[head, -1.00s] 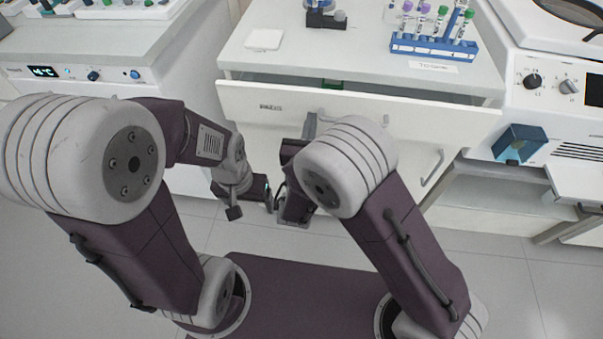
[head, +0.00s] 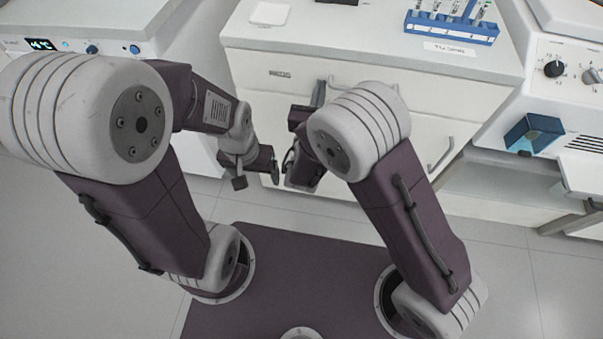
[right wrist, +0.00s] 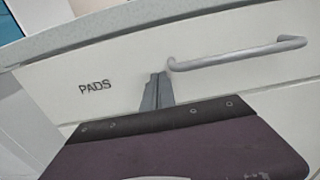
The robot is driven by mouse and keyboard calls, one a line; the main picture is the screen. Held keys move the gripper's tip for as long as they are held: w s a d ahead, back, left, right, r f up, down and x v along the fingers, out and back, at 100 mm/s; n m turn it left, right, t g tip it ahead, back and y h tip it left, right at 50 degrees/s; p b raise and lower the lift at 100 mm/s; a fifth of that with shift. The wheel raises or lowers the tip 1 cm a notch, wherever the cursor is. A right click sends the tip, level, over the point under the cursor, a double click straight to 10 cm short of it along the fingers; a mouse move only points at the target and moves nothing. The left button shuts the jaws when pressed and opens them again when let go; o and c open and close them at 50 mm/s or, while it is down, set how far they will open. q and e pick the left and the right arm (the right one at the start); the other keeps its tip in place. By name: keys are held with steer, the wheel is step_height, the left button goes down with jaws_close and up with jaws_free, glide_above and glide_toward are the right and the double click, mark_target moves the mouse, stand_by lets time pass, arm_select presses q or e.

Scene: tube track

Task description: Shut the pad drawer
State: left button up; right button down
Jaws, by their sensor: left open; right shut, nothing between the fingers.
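The pad drawer (head: 265,84) is the wide white top drawer under the counter. Its front sits against the counter edge, and I see no gap above it. The right wrist view shows its "PADS" label (right wrist: 95,87) and grey bar handle (right wrist: 240,55). My right gripper (right wrist: 157,80) is shut and empty, its fingertips at the drawer front just left of the handle. Whether they touch is hard to tell. In the head view my right gripper (head: 319,88) is partly hidden by its arm. My left gripper (head: 258,177) is open and empty, low in front of the cabinet.
A blue tube rack (head: 450,27) stands on the counter (head: 370,45) at the right. A white square item (head: 269,14) lies at the left. White machines flank the cabinet. The grey floor (head: 510,270) at the lower right is clear.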

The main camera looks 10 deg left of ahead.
steer(key=s+p, duration=0.1)
steer(key=s, duration=0.8)
